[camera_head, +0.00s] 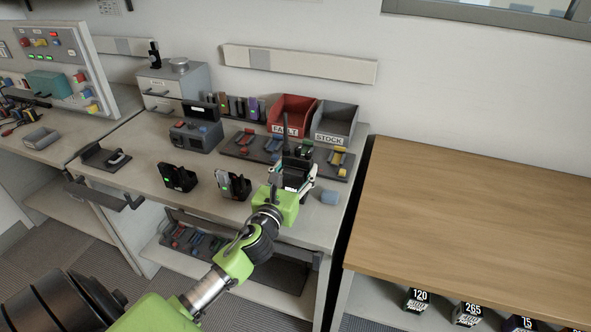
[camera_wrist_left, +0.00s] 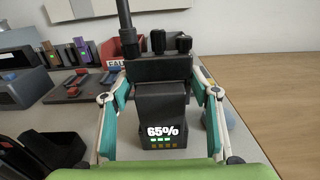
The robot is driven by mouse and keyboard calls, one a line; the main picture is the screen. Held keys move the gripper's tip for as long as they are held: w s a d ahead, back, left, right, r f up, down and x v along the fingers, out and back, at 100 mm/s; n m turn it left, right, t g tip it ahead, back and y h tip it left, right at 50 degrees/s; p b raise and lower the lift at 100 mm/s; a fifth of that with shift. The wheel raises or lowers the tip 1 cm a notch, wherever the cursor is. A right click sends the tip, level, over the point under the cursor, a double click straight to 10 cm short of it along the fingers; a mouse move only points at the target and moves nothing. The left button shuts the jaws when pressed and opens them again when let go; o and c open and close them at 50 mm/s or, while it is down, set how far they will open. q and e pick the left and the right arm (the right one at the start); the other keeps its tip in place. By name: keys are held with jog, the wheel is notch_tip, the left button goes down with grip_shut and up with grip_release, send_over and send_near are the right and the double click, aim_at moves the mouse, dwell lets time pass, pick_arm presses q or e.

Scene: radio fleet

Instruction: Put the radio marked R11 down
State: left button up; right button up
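My left gripper (camera_head: 294,176) is over the front right part of the grey bench (camera_head: 325,215). In the left wrist view, its teal-padded fingers (camera_wrist_left: 160,84) close on both sides of a black radio (camera_wrist_left: 160,68) with an antenna and knobs on top. The radio is upright, and a 65% readout with green bars shows on its near side. In the head view the radio (camera_head: 296,172) is partly hidden by the gripper. I cannot read an R11 mark. I cannot tell whether its base touches the bench. My right gripper is not in view.
Two dark chargers (camera_head: 178,178) (camera_head: 233,184) stand left of the gripper. Behind are a dark tray of tools (camera_head: 240,150), a red FAULT bin (camera_head: 291,115) and a grey STOCK bin (camera_head: 335,124). A wooden table (camera_head: 470,220) is bare on top.

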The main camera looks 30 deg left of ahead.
pick_arm(q)
jog(key=o, duration=0.4)
jog(key=shift+s+r, duration=0.1)
jog(key=shift+s, duration=0.05)
jog(key=v, duration=1.1)
jog(key=shift+s+d, duration=0.2)
jog(key=shift+s, duration=0.2)
